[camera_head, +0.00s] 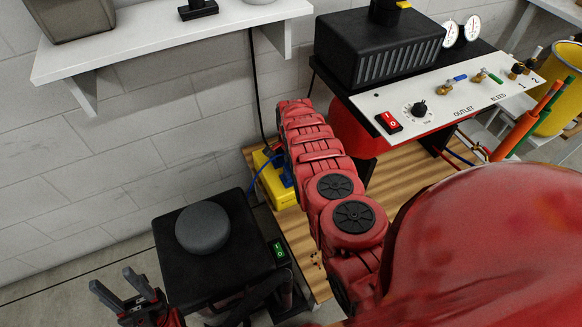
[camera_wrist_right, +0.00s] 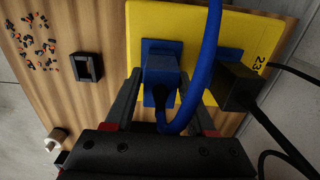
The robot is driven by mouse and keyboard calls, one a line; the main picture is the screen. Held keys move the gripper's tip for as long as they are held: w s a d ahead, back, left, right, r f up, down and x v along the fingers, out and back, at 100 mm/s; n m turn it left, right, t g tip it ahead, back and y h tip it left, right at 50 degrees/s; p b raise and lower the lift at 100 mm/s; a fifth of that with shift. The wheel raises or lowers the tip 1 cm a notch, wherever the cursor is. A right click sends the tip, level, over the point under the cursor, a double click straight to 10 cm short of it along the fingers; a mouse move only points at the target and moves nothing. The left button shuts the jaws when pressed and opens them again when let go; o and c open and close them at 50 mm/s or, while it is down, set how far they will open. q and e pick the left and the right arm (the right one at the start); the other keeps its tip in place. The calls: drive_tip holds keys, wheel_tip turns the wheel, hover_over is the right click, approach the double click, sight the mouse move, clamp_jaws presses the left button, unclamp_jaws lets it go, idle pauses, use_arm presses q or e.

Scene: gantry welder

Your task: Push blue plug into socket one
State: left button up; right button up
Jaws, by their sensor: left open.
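The blue plug (camera_wrist_right: 160,78) is in the right wrist view, at the left part of the yellow socket block (camera_wrist_right: 145,22). A blue cable (camera_wrist_right: 208,60) loops from it. The fingers of my right gripper (camera_wrist_right: 162,88) lie on both sides of the plug and look shut on it. How deep the plug sits in its socket cannot be told. In the head view the yellow block (camera_head: 274,184) stands by the wall, with my right arm over it, hiding the fingers. My left gripper (camera_head: 124,289) is open and empty at the lower left.
A black plug (camera_wrist_right: 238,86) with a black cable sits beside the blue one. A black holder (camera_wrist_right: 86,67) and small scattered bits (camera_wrist_right: 38,45) lie on the wooden bench. A black box with a grey knob (camera_head: 203,228) stands near my left gripper. A control panel (camera_head: 450,98) is behind.

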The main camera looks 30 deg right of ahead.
drive_tip(key=shift+o, duration=1.4)
